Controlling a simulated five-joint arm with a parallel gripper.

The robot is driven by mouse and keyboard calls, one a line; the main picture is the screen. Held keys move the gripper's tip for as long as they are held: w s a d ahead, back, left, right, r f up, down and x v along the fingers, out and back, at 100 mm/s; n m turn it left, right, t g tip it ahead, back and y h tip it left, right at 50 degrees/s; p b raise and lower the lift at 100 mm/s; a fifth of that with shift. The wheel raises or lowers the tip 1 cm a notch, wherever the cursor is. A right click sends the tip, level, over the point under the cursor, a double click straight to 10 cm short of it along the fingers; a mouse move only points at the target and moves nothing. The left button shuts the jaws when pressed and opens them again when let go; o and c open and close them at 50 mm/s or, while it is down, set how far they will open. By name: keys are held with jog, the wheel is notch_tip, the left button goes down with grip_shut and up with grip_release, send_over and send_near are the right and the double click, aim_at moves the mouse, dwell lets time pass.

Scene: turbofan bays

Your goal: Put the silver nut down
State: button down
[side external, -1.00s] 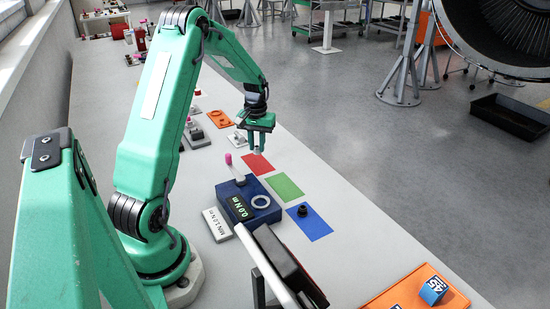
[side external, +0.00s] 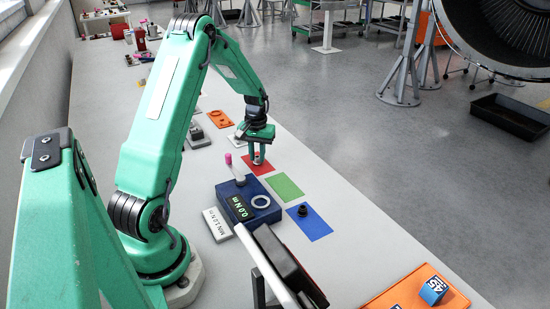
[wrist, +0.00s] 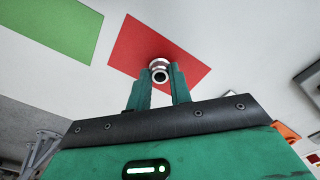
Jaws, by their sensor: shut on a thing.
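The silver nut (wrist: 159,66) is between the fingertips of my gripper (wrist: 158,80) in the wrist view, with the red mat (wrist: 190,48) behind it. In the side external view my gripper (side external: 258,160) is low over the red mat (side external: 262,170). The nut is too small and too hidden by the fingers there to make out. I cannot tell whether it touches the mat.
A green mat (side external: 285,187) and a blue mat (side external: 318,228) with a black part (side external: 302,211) lie nearer the camera. A blue torque tester (side external: 238,190) reading 0.0 stands left of them. An orange tray (side external: 400,290) is at the lower right.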

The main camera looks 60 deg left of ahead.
aim_at(258, 157)
jog(key=shift+f, duration=0.15)
jog(key=c, duration=1.3)
grip_release()
notch_tip(258, 157, up, 12)
jog(key=shift+r, duration=0.2)
jog(key=shift+d, duration=0.1)
